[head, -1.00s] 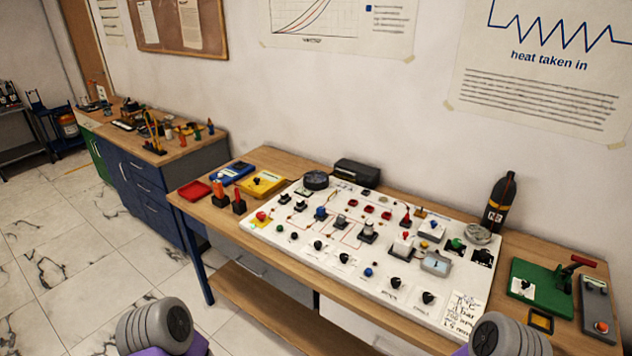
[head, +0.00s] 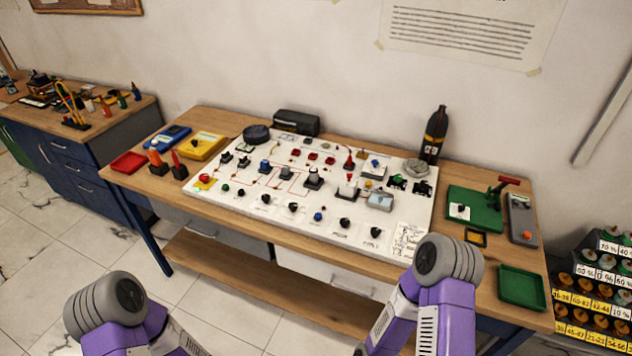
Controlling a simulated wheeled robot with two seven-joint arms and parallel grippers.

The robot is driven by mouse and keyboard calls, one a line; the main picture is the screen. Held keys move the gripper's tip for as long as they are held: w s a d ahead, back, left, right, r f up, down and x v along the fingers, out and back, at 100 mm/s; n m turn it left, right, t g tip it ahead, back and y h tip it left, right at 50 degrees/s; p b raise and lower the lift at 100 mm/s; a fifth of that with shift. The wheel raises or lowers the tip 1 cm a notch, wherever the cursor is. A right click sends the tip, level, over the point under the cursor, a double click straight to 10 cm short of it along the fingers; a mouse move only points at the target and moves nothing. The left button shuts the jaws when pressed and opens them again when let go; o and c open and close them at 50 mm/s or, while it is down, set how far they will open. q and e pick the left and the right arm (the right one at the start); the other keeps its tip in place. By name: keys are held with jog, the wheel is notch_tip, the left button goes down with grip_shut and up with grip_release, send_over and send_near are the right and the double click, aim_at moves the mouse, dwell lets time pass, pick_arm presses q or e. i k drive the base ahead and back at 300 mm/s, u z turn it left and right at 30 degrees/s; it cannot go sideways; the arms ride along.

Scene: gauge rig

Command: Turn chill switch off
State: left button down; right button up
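A white panel (head: 410,209) lies on the wooden table and carries many small switches, knobs and red parts. Its lettering is too small to read, so I cannot tell which control is the chill switch. Black knobs sit along its front edge, one of them (head: 375,232) near the right corner. A green board (head: 478,199) to the right has a red-handled lever (head: 508,182) and a small white plate with a black switch (head: 460,210). My two purple arms show at the bottom, in front of the table. Neither gripper's fingers show.
A black bottle (head: 435,135) stands behind the panel. A grey box (head: 521,219) and an empty green tray (head: 522,287) are at the right end. Yellow (head: 203,146) and blue (head: 167,138) meters and a red tray (head: 129,162) are at the left. A rack (head: 592,300) stands right of the table.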

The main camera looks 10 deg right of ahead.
aim_at(375, 231)
jog(key=k, duration=0.5)
jog(key=z, duration=1.55)
jog(key=i, duration=1.1)
jog(key=u, duration=1.5)
